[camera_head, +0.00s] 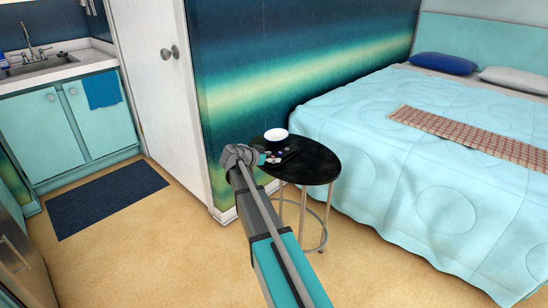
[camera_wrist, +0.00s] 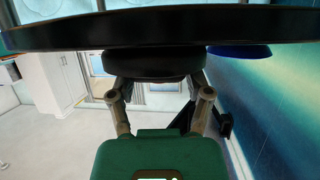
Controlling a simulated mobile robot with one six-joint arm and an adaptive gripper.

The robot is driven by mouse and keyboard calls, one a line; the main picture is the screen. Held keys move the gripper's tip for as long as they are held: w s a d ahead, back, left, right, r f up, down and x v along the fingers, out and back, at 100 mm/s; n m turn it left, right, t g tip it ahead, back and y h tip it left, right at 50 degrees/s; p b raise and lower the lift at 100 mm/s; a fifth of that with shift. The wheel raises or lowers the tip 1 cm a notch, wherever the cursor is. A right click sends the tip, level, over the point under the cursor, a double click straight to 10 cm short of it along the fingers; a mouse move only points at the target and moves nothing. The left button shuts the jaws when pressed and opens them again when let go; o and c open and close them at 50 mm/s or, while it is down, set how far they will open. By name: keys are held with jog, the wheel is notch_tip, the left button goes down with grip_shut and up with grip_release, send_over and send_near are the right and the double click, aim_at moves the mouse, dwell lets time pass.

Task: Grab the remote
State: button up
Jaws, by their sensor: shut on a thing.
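My gripper (camera_head: 272,157) reaches in level from the left over the small black oval table (camera_head: 320,170). In the wrist view my gripper (camera_wrist: 157,85) has its two fingers closed on a dark, rounded thing (camera_wrist: 155,63), which appears to be the remote. In the head view a dark slab with small light and coloured spots (camera_head: 288,154) lies at the fingertips, and it looks like the same remote. Its far part and buttons are too small or hidden to make out. I cannot tell whether it touches the tabletop.
A white bowl (camera_head: 276,135) stands on the table just behind my gripper. The bed (camera_head: 410,170) is close on the right, and the blue-green wall (camera_head: 260,70) is behind. Open floor (camera_head: 160,230) lies to the left, with a dark blue mat (camera_head: 108,198).

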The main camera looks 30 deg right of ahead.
jog(key=shift+r, duration=0.1)
notch_tip(320, 180, up, 2)
jog(key=shift+r+p, duration=0.1)
jog(key=shift+p, duration=1.05)
jog(key=s+a+r+p, duration=0.1)
jog(key=s+r+p, duration=0.2)
jog(key=s, duration=0.1)
jog(key=s+a+r+p, duration=0.2)
jog(key=s+r+p, duration=0.2)
jog(key=s+a+r+p, duration=0.2)
jog(key=s+r+p, duration=0.1)
jog(key=s, duration=0.2)
jog(key=shift+a+r+p, duration=0.2)
jog(key=shift+r+p, duration=0.05)
jog(key=shift+p, duration=0.05)
